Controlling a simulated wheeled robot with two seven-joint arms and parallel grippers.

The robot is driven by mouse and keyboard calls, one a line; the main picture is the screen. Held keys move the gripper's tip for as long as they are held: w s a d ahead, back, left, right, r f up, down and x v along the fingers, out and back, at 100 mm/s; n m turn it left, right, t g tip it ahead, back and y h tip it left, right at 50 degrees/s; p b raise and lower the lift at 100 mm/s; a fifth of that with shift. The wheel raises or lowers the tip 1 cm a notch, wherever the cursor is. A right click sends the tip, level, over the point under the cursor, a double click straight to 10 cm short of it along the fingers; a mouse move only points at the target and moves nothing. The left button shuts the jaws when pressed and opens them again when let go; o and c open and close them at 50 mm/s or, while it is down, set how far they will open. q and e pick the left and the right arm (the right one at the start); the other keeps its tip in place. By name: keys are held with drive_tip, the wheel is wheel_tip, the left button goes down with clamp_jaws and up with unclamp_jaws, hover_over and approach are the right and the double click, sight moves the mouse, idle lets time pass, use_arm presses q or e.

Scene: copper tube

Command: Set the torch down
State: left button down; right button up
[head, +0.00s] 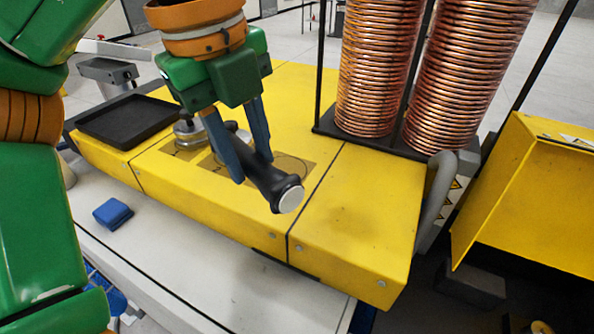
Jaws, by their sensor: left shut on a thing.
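The torch (269,183) has a black handle with a pale round end cap facing the camera. It is tilted, its capped end low and toward the front of the yellow machine top. My left gripper (252,165), with blue-grey fingers, is shut around the torch handle. The torch is over a darker marked patch (296,158) on the yellow surface (350,202). I cannot tell whether it touches that surface. The far end of the torch is partly hidden behind the gripper. My right gripper does not show.
A black tray (128,121) lies at the left on the machine. A metal round fitting (189,132) stands beside the marked patch. Copper coils (376,70) stand in a black frame at the back right. A blue block (113,213) lies on the white ledge (185,272) in front.

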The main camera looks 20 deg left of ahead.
use_arm(q)
drive_tip(key=w+d+f, duration=0.4)
drive_tip(key=w+d, duration=0.1)
drive_tip(key=w, duration=0.2)
hover_over(336, 205)
drive_tip(key=s, duration=0.1)
drive_tip(key=f, duration=0.4)
drive_tip(key=shift+s+a+p, duration=0.2)
drive_tip(key=shift+a+p, duration=0.1)
drive_tip(key=shift+a, duration=0.1)
drive_tip(key=shift+w+f, duration=0.25)
drive_tip(key=shift+f, duration=0.1)
drive_tip(key=f, duration=0.1)
drive_tip(key=f+p, duration=0.2)
drive_tip(key=shift+w+d+f, duration=0.2)
drive_tip(key=shift+w+d, duration=0.05)
drive_tip(key=shift+d, duration=0.05)
drive_tip(key=shift+f, duration=0.5)
drive_tip(key=c, duration=0.6)
unclamp_jaws()
drive_tip(key=shift+o, duration=0.2)
drive_tip(key=shift+r, duration=0.15)
